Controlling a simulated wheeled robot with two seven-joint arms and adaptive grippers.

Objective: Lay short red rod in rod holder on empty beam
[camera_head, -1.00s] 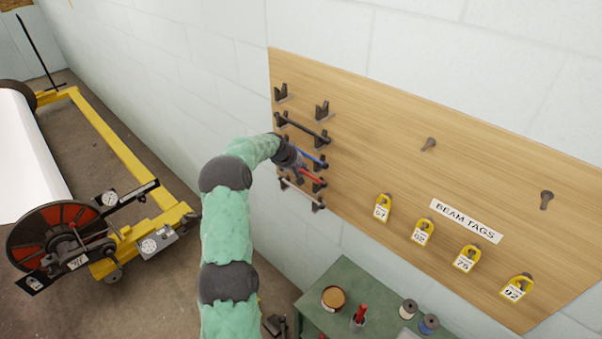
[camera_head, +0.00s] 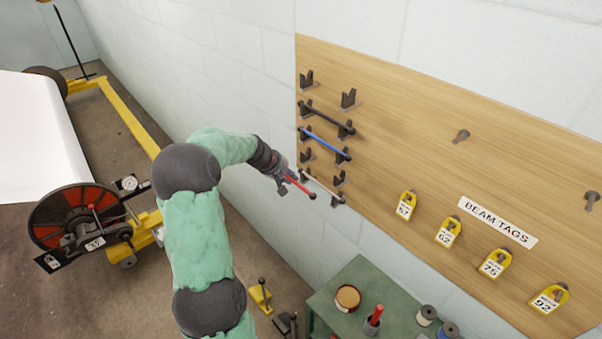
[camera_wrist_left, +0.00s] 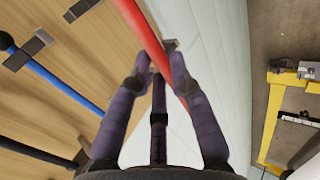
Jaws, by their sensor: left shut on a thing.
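My left gripper (camera_head: 284,181) is shut on the short red rod (camera_head: 302,188) and holds it off the wooden board, in front of the lower rack. In the left wrist view the red rod (camera_wrist_left: 146,35) runs between the fingers (camera_wrist_left: 158,72). One pair of rack hooks (camera_head: 307,155) is empty, between the blue rod (camera_head: 325,144) and the pale rod (camera_head: 323,186). At the left stands a beam with white material (camera_head: 30,140) and a red and black end disc (camera_head: 78,218). I cannot make out an empty beam or its rod holder. My right gripper is not in view.
The wooden board (camera_head: 400,100) also bears a black rod (camera_head: 326,117), yellow tags (camera_head: 448,232) and pegs. A green table (camera_head: 335,294) with spools and a tin stands below. Floor shows between frame and wall.

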